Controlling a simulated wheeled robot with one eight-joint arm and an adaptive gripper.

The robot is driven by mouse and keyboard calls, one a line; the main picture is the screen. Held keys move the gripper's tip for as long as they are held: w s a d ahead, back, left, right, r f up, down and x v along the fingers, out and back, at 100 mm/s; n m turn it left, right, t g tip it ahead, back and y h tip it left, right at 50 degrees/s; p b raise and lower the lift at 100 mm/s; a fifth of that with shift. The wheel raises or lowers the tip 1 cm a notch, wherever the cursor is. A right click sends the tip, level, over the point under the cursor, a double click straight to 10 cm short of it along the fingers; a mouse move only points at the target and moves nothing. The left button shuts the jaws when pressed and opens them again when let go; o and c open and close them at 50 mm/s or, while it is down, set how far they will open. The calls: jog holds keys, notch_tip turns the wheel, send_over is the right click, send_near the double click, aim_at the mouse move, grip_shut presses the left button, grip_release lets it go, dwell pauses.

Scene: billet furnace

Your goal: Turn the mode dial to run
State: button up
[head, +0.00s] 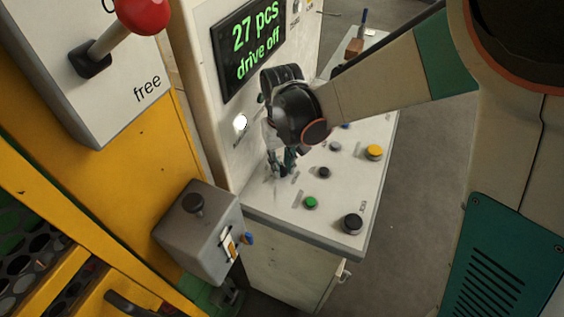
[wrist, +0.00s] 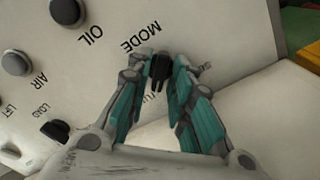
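The mode dial (wrist: 158,70) is a small black knob below the word MODE in the wrist view. It sits on the light, scuffed panel of the control desk (head: 328,190). My gripper (wrist: 162,64) has its teal-padded fingers on both sides of the dial, drawn in close to it. Whether the fingertips press on the dial or leave a thin gap, I cannot tell. A small label beside the dial is mostly hidden by the fingers. In the head view my gripper (head: 282,165) is down at the desk's left part, and the dial is hidden there.
The desk also has a green button (head: 310,202), a yellow button (head: 374,152) and a black knob (head: 352,222). A display (head: 249,44) reads "27 pcs drive off". A grey box (head: 200,232) stands left.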

aim_at(282, 167)
dwell(0.3)
notch_tip(282, 167, up, 8)
jog(key=shift+f, duration=0.2)
dwell(0.5)
